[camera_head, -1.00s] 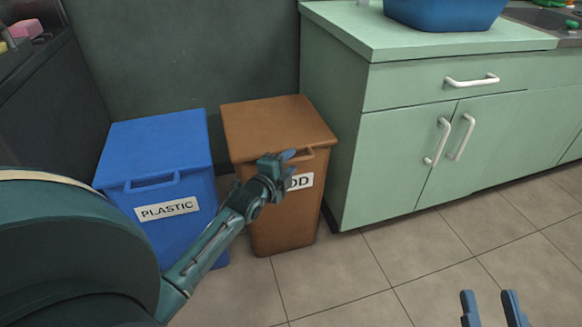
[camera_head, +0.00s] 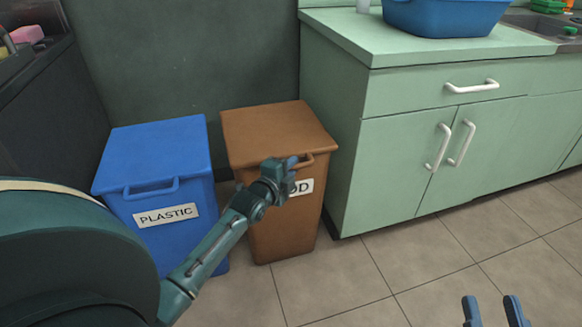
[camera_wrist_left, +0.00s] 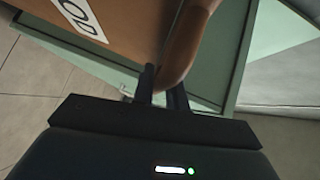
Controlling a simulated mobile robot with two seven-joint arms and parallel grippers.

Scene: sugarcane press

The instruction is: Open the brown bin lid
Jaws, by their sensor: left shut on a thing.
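The brown bin (camera_head: 285,220) stands between the blue bin and the green cabinet. Its brown lid (camera_head: 275,128) lies flat and closed on top, with a curved handle at its front edge. My left gripper (camera_head: 290,163) is at that handle, in front of the bin's partly covered white label (camera_head: 305,186). In the left wrist view the brown handle (camera_wrist_left: 186,50) runs down between the two dark fingers (camera_wrist_left: 163,88), which are shut on it. My right gripper (camera_head: 492,310) is at the bottom right, over the floor, fingers apart and empty.
A blue bin (camera_head: 160,215) labelled PLASTIC stands close on the left, behind my left arm. The green cabinet (camera_head: 400,170) with white handles is close on the right. A blue tub (camera_head: 445,18) sits on its counter. The tiled floor in front is clear.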

